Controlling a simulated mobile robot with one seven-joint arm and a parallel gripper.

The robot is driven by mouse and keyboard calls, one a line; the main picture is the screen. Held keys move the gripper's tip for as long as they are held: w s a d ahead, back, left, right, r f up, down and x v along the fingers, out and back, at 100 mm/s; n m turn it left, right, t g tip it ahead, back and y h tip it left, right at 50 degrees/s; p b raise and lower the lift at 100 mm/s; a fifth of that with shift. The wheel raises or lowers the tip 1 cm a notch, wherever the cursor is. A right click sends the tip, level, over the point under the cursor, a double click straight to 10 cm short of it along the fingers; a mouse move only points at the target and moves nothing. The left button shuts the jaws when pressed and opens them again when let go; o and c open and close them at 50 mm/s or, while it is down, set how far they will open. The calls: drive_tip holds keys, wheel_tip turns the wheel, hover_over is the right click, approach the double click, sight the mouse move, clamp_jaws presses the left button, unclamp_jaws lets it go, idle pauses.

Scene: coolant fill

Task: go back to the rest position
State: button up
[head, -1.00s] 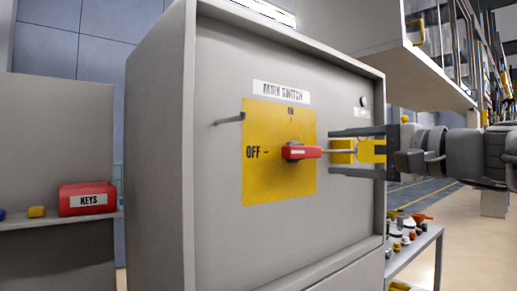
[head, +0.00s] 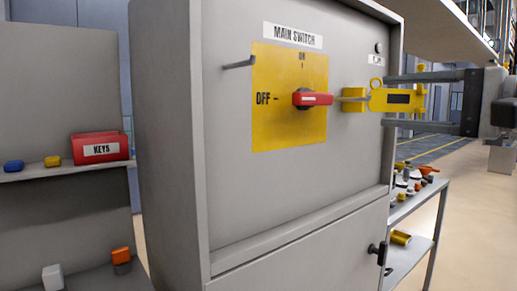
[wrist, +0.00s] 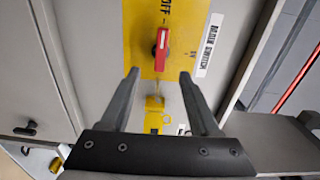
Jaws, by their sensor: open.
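The main switch has a red handle (head: 316,99) on a yellow plate (head: 285,135), pointing right, with OFF marked at left and ON at top. A yellow lock body (head: 353,100) sits on a thin bar right of the handle; the wrist view also shows it (wrist: 154,104). A yellow piece with a dark panel (head: 398,100) and a ring extends from it. My gripper (head: 386,100) is open at the right. Its fingertips are past the lock body's right side, and the yellow piece shows between the fingers. I cannot tell whether anything touches.
The grey cabinet (head: 290,215) fills the middle, with a peg (head: 239,62) left of the plate and a black door knob (head: 375,250). A red KEYS box (head: 100,148) stands on a left shelf. A cart (head: 425,207) with small parts stands at right, with floor beyond.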

drive_tip(key=s+a+f+n+g+h, duration=0.1)
drive_tip(key=a+f+g, duration=0.15)
drive_tip(key=f, duration=0.35)
drive_tip(key=a+f+n+g+h, duration=0.1)
drive_tip(key=a+f+g, duration=0.1)
drive_tip(key=a+f, duration=0.3)
drive_tip(key=s+a+f+n+g+h, duration=0.15)
drive_tip(key=s+f+n+h, duration=0.35)
drive_tip(key=f, duration=0.8)
drive_tip(key=s+d+f+n+g+h, duration=0.1)
drive_tip(key=s+f+n+g+h, duration=0.4)
drive_tip(key=f, duration=0.7)
wheel_tip(320, 180, up, 20)
drive_tip(key=m+t+y+p, duration=0.1)
drive_tip(key=t+p, duration=0.1)
drive_tip(key=p, duration=1.7)
drive_tip(key=shift+s+a+f, duration=0.15)
drive_tip(key=shift+s+a, duration=0.05)
drive_tip(key=shift+s, duration=0.2)
drive_tip(key=shift+p, duration=0.45)
drive_tip(key=shift+c, duration=1)
drive_tip(key=shift+s, duration=0.15)
